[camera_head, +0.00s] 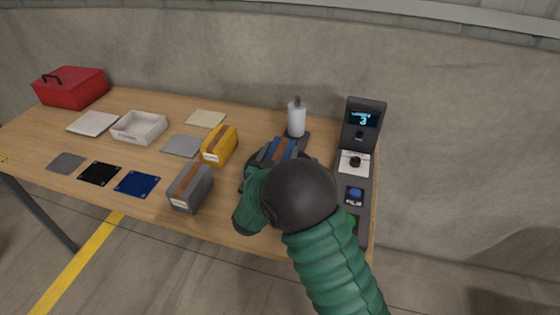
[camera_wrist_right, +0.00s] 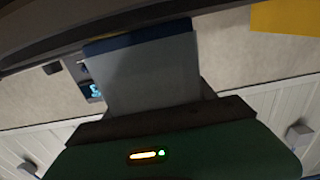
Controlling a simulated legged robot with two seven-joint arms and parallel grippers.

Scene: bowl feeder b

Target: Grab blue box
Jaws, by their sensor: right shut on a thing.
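The blue box (camera_head: 281,148), with a brown strip along its top, is at the right part of the table, left of the control panel. My right gripper (camera_head: 272,158) is shut on it, and my green arm and dark wrist hide its near side. In the right wrist view the box (camera_wrist_right: 150,72) shows a plain grey-blue face with a darker blue edge, close in front of the gripper. Whether it touches the table cannot be told. My left gripper is not in view.
A yellow box (camera_head: 219,146) and a grey box (camera_head: 190,188) stand to the left. A white bottle (camera_head: 297,119) stands just behind, and a control panel (camera_head: 355,163) is to the right. A white tray (camera_head: 139,127), flat mats and a red toolbox (camera_head: 71,88) lie farther left.

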